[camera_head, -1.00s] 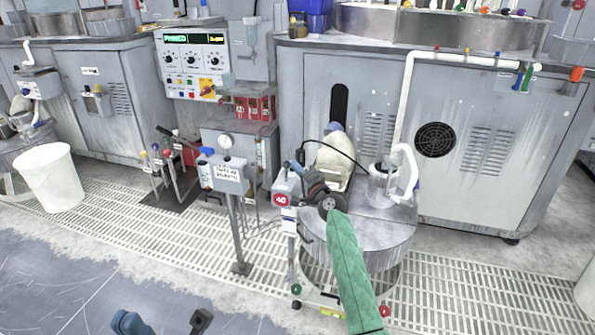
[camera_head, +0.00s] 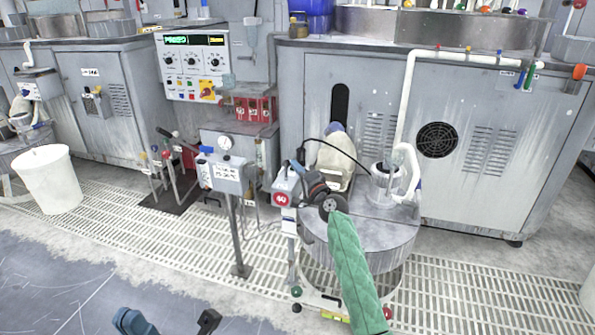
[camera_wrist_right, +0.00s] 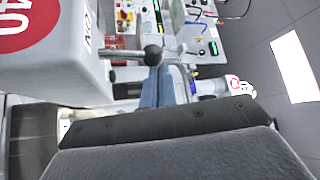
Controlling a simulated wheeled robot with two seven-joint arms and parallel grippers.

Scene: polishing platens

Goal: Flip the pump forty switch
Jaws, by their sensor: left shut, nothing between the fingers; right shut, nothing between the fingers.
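The pump forty box (camera_head: 286,182) is a pale grey box on a post with a red round "40" label. It also fills the upper left of the right wrist view (camera_wrist_right: 70,62). There its switch, a metal lever with a dark ball end (camera_wrist_right: 153,55), sticks out sideways from the box. My left gripper (camera_head: 131,321) shows only partly at the bottom edge.
A round drum (camera_head: 370,235) with a white jug on top stands just right. Grey cabinets line the back. A white bin (camera_head: 50,180) stands far left. The front-left floor is clear.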

